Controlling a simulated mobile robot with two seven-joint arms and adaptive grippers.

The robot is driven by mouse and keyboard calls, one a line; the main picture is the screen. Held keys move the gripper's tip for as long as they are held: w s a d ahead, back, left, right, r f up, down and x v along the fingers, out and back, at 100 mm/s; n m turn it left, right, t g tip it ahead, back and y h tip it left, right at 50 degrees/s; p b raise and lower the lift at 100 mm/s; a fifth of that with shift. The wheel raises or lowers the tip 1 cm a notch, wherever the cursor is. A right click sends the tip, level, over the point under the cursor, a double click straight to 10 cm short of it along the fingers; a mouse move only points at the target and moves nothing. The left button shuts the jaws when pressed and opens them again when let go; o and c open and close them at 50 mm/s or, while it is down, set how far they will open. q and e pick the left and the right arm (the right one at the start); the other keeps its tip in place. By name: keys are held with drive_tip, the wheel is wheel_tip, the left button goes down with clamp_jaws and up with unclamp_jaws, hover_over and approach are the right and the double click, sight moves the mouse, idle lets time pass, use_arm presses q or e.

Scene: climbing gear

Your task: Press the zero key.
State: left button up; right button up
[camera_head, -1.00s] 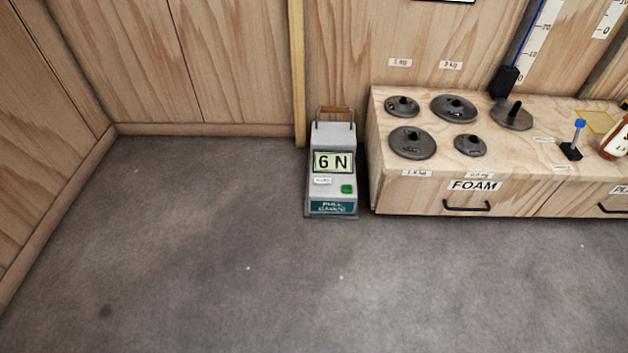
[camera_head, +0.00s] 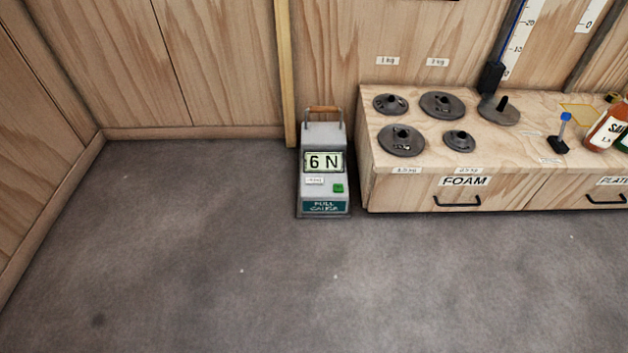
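A grey pull gauge (camera_head: 322,188) stands upright on the floor, left of the wooden drawer bench. Its display (camera_head: 323,162) reads 6 N. A green key (camera_head: 338,188) sits below the display on the right, and a small white label (camera_head: 315,181) is to its left; the label is too small to read surely. A handle (camera_head: 322,110) with a wooden grip is on top of the gauge. Neither of my grippers is in view.
The wooden bench (camera_head: 400,187) with a FOAM drawer stands close to the gauge's right. It holds several dark weight discs (camera_head: 442,105), a blue-topped stand (camera_head: 560,134) and a bottle (camera_head: 607,125). Wooden walls close the back and left. The grey floor (camera_head: 200,270) in front is clear.

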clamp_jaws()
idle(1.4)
